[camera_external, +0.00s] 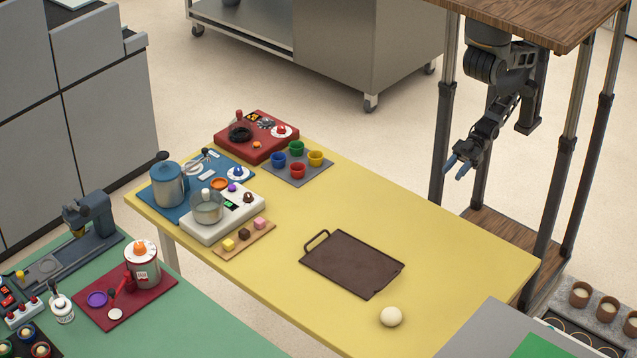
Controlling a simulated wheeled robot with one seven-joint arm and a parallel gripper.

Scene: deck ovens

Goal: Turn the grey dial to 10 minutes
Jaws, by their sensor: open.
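My gripper (457,167) hangs at the upper right, off the far right edge of the yellow table. Its two blue fingertips are apart and empty, touching nothing. I cannot tell for certain which item is the grey dial. Small round dials show on the red unit (259,147) at the table's far end, on the blue board (180,213) and on top of a grey canister (144,271) on the green table. Their minute marks are too small to read. My gripper is far from all of them.
The yellow table (447,261) holds a dark tray (352,264), a pale dough ball (391,316), a white scale (225,225) with a bowl, and coloured cups on a grey mat (300,177). The table's right part is mostly clear. A post (445,110) stands beside my arm.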

